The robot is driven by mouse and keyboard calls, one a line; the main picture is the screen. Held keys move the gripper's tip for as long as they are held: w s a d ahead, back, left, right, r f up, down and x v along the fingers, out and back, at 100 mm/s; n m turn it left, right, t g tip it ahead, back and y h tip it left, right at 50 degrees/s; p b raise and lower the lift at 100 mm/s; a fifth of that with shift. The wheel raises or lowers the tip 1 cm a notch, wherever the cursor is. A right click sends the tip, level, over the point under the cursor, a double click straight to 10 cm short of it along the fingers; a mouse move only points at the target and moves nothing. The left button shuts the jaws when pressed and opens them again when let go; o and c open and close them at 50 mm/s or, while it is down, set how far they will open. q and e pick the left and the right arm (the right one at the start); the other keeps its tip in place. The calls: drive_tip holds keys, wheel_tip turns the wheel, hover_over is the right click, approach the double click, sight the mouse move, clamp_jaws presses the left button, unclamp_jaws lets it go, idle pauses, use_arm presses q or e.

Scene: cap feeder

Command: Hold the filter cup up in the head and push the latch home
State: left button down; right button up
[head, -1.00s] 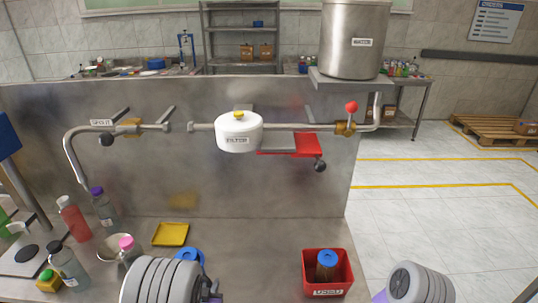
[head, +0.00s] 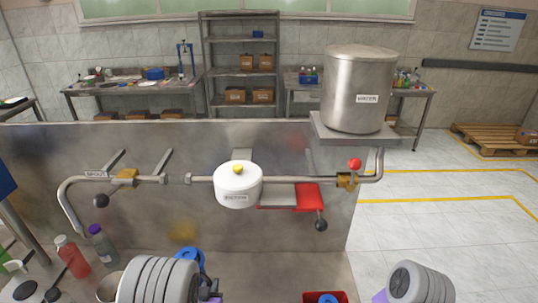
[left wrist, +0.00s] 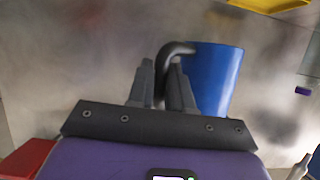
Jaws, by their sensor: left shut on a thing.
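The white filter head (head: 238,190) with a yellow knob on top sits in the pipe line. A red plate (head: 308,196) with a pale strip extends from its right side, apparently the latch. The blue filter cup (head: 190,257) is below and left of the head, apart from it and mostly hidden by my left arm. My left gripper (head: 207,286) is shut on the cup's dark curved handle; in the left wrist view the cup (left wrist: 222,75) stands beside the fingers (left wrist: 164,75). My right arm shows at lower right, but its fingers are outside the picture.
A spout pipe (head: 70,190) is at left. Bottles (head: 72,257) stand at lower left. A red bin (head: 312,297) is at the bottom edge. The panel below the head is clear.

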wheel_tip(320, 180, up, 17)
drive_tip(key=p, duration=1.5)
drive_tip(key=shift+p, duration=0.35)
